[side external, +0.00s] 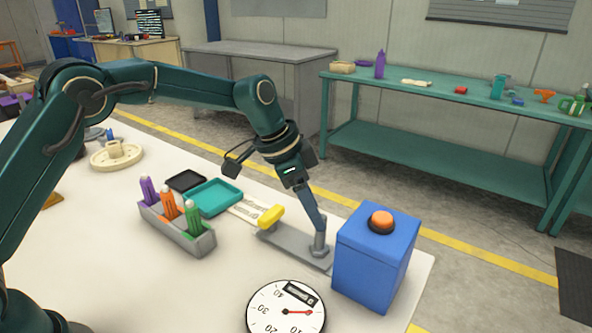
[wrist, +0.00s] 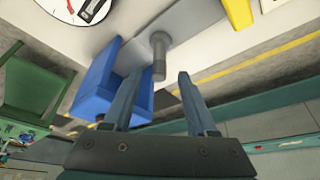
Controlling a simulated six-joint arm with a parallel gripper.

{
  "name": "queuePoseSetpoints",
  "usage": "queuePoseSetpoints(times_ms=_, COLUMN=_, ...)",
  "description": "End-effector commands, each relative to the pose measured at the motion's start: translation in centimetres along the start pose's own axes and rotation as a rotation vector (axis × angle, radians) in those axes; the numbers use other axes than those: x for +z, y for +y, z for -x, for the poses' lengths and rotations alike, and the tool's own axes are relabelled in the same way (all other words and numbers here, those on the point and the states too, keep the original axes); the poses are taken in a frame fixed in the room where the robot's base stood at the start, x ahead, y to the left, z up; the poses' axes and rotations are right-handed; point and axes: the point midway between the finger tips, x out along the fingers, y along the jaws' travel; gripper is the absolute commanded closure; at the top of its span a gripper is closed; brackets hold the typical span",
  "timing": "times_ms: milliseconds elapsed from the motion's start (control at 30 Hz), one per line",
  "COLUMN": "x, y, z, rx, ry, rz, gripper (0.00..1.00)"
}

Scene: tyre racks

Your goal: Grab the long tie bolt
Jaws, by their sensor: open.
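What looks like the long tie bolt is a grey upright cylinder (side external: 320,244) with a wider base, standing near the right end of a flat grey plate (side external: 295,245). In the wrist view the bolt (wrist: 159,58) points toward my gripper. My gripper (wrist: 159,77) is open, with its two fingers on either side of the bolt's free end and visible gaps at both sides. In the side view my gripper (side external: 318,222) is angled down at the bolt, and its fingers overlap the bolt's upper part. The bolt's top is partly hidden there.
A blue box (side external: 372,262) with an orange button stands close right of the bolt. A yellow block (side external: 270,216) is at the plate's left end. A round dial (side external: 280,318) lies in front. A grey holder (side external: 180,240) with coloured pieces and a teal tray (side external: 213,197) are left.

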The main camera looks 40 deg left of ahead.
Motion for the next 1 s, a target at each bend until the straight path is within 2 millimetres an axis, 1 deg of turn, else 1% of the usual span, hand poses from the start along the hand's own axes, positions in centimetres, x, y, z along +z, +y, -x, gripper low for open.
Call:
queuePoseSetpoints(times_ms=200, x=0.1, y=0.1, z=-2.7, rx=0.004, ry=-0.005, rz=0.0, gripper=0.42)
queuePoseSetpoints(times_ms=400, x=0.1, y=0.1, z=-4.6, rx=0.001, ry=-0.004, rz=0.0, gripper=0.42)
queuePoseSetpoints(times_ms=500, x=0.1, y=0.1, z=-4.9, rx=0.0, ry=-0.002, rz=0.0, gripper=0.42)
queuePoseSetpoints(times_ms=733, x=0.1, y=0.1, z=-4.9, rx=0.0, ry=-0.002, rz=0.001, gripper=0.42)
queuePoseSetpoints(times_ms=767, x=0.1, y=0.1, z=-4.9, rx=0.0, ry=-0.002, rz=0.001, gripper=0.53)
queuePoseSetpoints(times_ms=800, x=0.1, y=0.1, z=-4.9, rx=0.0, ry=-0.002, rz=0.001, gripper=0.69)
queuePoseSetpoints(times_ms=867, x=0.1, y=0.1, z=-4.9, rx=0.0, ry=-0.002, rz=0.001, gripper=0.92)
queuePoseSetpoints(times_ms=900, x=0.1, y=0.1, z=-4.9, rx=0.0, ry=-0.002, rz=0.001, gripper=1.0)
queuePoseSetpoints(times_ms=1000, x=0.1, y=0.1, z=-4.9, rx=0.0, ry=-0.002, rz=0.001, gripper=1.0)
